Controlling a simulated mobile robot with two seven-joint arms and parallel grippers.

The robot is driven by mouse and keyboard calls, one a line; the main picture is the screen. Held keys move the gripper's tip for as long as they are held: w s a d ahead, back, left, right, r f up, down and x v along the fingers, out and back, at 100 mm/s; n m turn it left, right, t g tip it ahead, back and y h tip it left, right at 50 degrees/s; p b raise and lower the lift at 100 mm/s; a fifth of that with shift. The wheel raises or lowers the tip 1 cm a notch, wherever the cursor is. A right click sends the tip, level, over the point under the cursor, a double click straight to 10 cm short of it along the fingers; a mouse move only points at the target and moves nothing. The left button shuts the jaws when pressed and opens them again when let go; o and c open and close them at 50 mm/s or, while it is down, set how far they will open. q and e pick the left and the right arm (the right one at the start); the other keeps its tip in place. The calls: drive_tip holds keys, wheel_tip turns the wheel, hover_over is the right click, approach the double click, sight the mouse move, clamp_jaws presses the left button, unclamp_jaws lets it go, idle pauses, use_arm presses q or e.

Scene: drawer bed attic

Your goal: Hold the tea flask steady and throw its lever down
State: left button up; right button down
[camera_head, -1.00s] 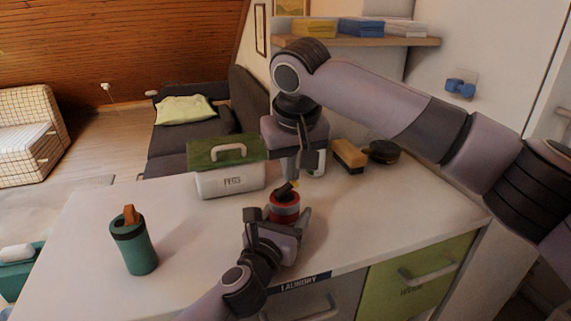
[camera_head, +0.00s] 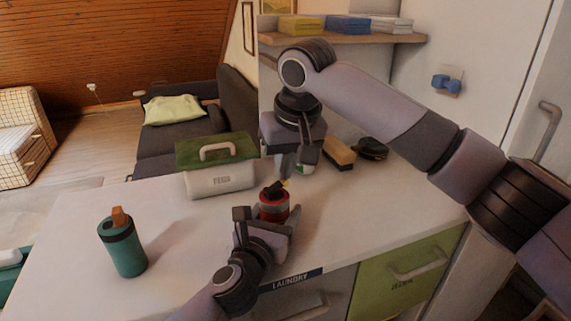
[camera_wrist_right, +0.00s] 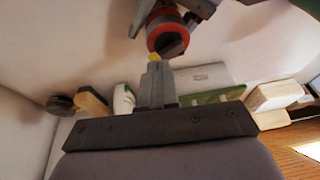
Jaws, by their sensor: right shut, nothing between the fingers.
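A red flask with a black top and dark lever (camera_head: 274,206) stands at the counter's front. The lever sticks up at a slant. My left gripper (camera_head: 268,222) is closed around the flask's body, which hides its lower part. My right gripper (camera_head: 285,178) is shut and empty, pointing down just behind the lever; whether it touches is unclear. In the right wrist view, the red flask (camera_wrist_right: 163,32) lies just beyond the fingertips (camera_wrist_right: 155,66). A small yellow piece (camera_wrist_right: 154,57) shows between them. A teal flask with an orange lever (camera_head: 122,246) stands apart at the left.
A white box with a green lid (camera_head: 218,182) stands behind the grippers. A yellow-brown brush (camera_head: 338,153) and a dark round item (camera_head: 371,149) lie at the back right. The white counter (camera_head: 185,245) is clear between the teal flask and my left arm.

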use_arm(q)
drive_tip(key=shift+d+r, duration=0.1)
use_arm(e)
drive_tip(key=shift+s+a+f, duration=0.2)
drive_tip(key=shift+s+a, duration=0.15)
drive_tip(key=shift+a, duration=0.25)
drive_tip(key=shift+a+r, duration=0.15)
drive_tip(key=shift+r, duration=0.05)
drive_tip(key=a+v, duration=0.1)
drive_tip(key=v, duration=1.2)
drive_tip(key=shift+w+r, duration=0.25)
drive_tip(key=shift+r, duration=0.1)
drive_tip(key=shift+a, duration=0.1)
use_arm(q)
drive_tip(key=o, duration=1.2)
